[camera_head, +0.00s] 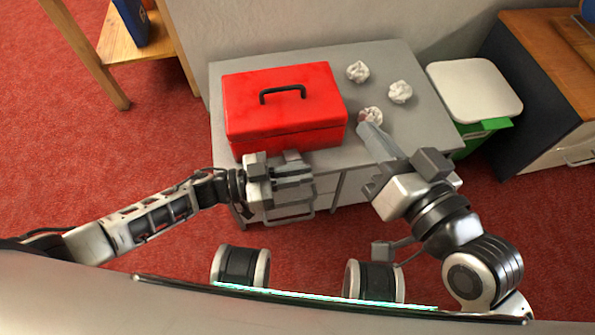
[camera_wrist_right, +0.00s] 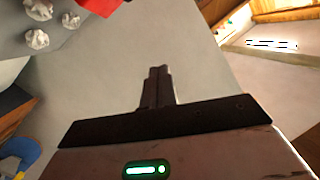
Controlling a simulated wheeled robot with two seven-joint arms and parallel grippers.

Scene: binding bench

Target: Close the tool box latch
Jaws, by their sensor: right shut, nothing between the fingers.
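The red tool box (camera_head: 285,110) sits lid down on the grey cabinet, with its black handle (camera_head: 283,94) on top. Its red edge shows at the top of the right wrist view (camera_wrist_right: 104,5). I cannot make out the latch; my left gripper hides part of the box's lower front. My left gripper (camera_head: 308,169) is just in front of the box in the head view; whether its fingers are apart or touch the box is unclear. My right gripper (camera_head: 368,129) is shut and empty, to the right of the box's front corner. Its closed fingers show in the right wrist view (camera_wrist_right: 159,72).
The grey cabinet (camera_head: 411,136) carries several crumpled paper balls (camera_head: 399,92), one close to my right fingertips. A green bin with a white lid (camera_head: 474,90) stands right of it. A wooden-topped cabinet (camera_head: 550,42) is at far right, a wooden table (camera_head: 128,40) at upper left.

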